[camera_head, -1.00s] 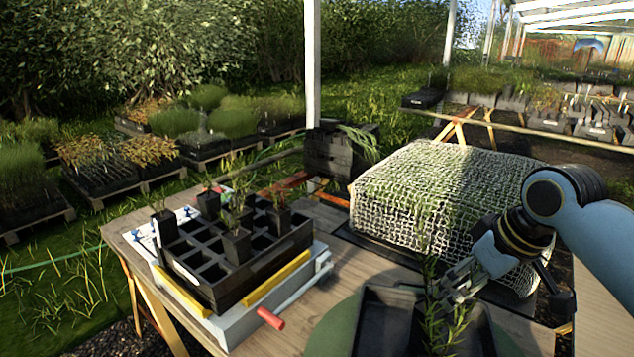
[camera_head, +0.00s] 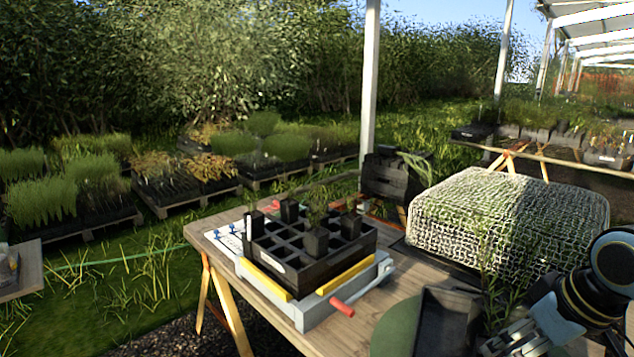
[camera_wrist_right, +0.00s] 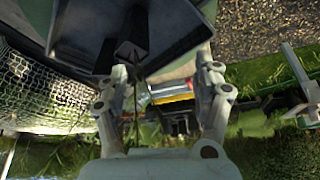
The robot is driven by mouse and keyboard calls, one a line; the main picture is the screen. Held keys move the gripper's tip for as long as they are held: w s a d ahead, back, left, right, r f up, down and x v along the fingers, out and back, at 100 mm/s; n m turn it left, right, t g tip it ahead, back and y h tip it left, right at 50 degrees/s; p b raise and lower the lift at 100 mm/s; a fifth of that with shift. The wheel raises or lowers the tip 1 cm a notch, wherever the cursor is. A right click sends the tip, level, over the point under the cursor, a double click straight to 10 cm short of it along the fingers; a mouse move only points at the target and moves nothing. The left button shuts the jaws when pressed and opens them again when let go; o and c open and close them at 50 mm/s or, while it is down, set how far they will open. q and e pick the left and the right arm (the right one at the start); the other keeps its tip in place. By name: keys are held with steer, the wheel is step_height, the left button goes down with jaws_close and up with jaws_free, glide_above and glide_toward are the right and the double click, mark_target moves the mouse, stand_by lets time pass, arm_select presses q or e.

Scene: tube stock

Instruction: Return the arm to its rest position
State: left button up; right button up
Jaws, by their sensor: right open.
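My right arm comes in from the right edge of the head view. Its gripper (camera_head: 512,340) is low at the right, beside a dark open tray (camera_head: 445,325) with leafy seedlings (camera_head: 497,290). In the right wrist view the two fingers (camera_wrist_right: 163,78) stand apart, with a visible gap between them. The dark tray (camera_wrist_right: 75,30) lies at the top of that view, with a dark pot (camera_wrist_right: 132,42) near the fingers. I see nothing clamped between the fingers. My left gripper is not in view.
A black cell tray (camera_head: 318,262) with several potted seedlings sits on a grey base with yellow strips and a red handle (camera_head: 342,307), on a wooden table (camera_head: 217,238). A net-covered block (camera_head: 505,225) stands behind the right gripper.

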steer(key=s+a+m+h, duration=0.2)
steer(key=s+a+m, duration=0.15)
steer(key=s, duration=1.65)
step_height(320, 180, down, 33)
steer(key=s+d+g+b, duration=0.2)
steer(key=d+b, duration=0.1)
steer(key=b, duration=0.4)
arm_select(q)
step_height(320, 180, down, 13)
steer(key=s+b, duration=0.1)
steer(key=b, duration=0.5)
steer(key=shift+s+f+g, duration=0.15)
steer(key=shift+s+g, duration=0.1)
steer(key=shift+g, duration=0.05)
arm_select(e)
steer(key=s+f+g, duration=0.1)
steer(key=s+f, duration=1.7)
steer(key=f, duration=0.4)
steer(key=shift+d, duration=0.25)
